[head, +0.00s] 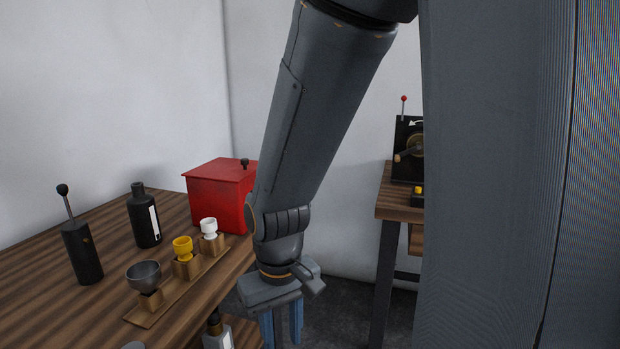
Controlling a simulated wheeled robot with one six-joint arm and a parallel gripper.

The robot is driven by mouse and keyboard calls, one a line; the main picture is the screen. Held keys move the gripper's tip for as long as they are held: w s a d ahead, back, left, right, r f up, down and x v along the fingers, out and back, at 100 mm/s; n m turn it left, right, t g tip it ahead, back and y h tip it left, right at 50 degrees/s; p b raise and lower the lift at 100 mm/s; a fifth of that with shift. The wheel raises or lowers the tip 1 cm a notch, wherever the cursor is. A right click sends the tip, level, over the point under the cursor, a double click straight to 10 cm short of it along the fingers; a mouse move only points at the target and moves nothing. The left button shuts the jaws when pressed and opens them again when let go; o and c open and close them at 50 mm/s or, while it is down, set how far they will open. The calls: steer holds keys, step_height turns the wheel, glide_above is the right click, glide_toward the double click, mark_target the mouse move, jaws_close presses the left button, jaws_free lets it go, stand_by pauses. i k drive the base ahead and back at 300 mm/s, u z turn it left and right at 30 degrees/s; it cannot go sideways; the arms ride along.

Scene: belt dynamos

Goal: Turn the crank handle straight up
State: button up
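A black upright machine (401,135) stands on the far table at the right. It has a round brass-coloured disc (416,146) on its front. A wooden crank handle (405,155) sticks out from the disc, pointing to the left and slightly down. My column hides the machine's right side. My gripper (283,325) hangs fingers down beside the near table's right edge, well to the left of and below the crank. Its two blue fingers are apart, with nothing seen held between them.
A thin lever with a red knob (403,99) rises at the machine, and a yellow button (418,190) is below it. The near table (40,290) holds a red box (215,195), a black bottle (144,215), a black lever unit (82,250) and a cup rack (150,317). Floor shows between the tables.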

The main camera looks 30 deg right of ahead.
mark_target(413, 149)
steer(key=z, duration=1)
steer(key=i, duration=1)
steer(key=z, duration=0.6)
steer(key=k, duration=0.5)
